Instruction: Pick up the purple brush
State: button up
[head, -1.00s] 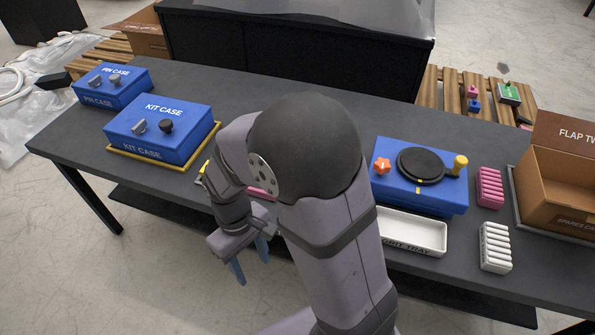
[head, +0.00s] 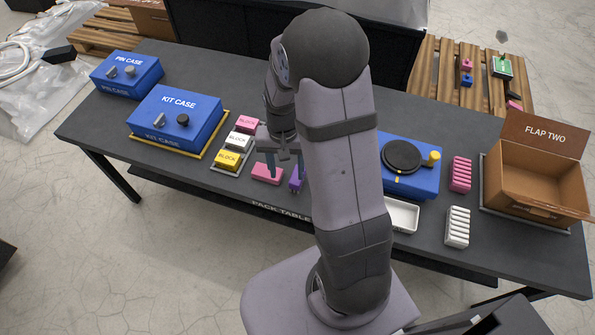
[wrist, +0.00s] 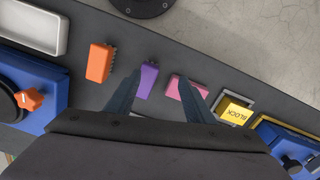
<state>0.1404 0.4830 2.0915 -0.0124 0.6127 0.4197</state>
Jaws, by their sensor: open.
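The purple brush (head: 296,179) lies on the dark table, just right of a pink brush (head: 267,173) and partly hidden by my arm in the head view. In the wrist view the purple brush (wrist: 148,79) shows between my two fingers, nearer the left one, with bristles along one side. The pink brush (wrist: 188,86) is close to the right finger there. My gripper (wrist: 161,88) is open and empty, pointing down at the table; in the head view its fingers (head: 286,166) are around the brushes. Whether a finger touches either brush cannot be told.
An orange brush (wrist: 99,63) lies left of the purple one in the wrist view. A white tray (head: 401,214), blue cases (head: 175,118) and a block rack hold the table's sides. An open cardboard box (head: 535,178) stands at the right.

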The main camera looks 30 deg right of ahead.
jog(key=d+m, duration=0.1)
jog(key=d, duration=0.1)
jog(key=d+r+m, duration=0.1)
jog(key=shift+w+d+m+t, duration=0.25)
jog(key=shift+d+m+t, duration=0.05)
jog(key=shift+d, duration=0.05)
jog(key=shift+a+f, duration=0.15)
jog(key=shift+f, duration=3.5)
jog(key=c, duration=1.1)
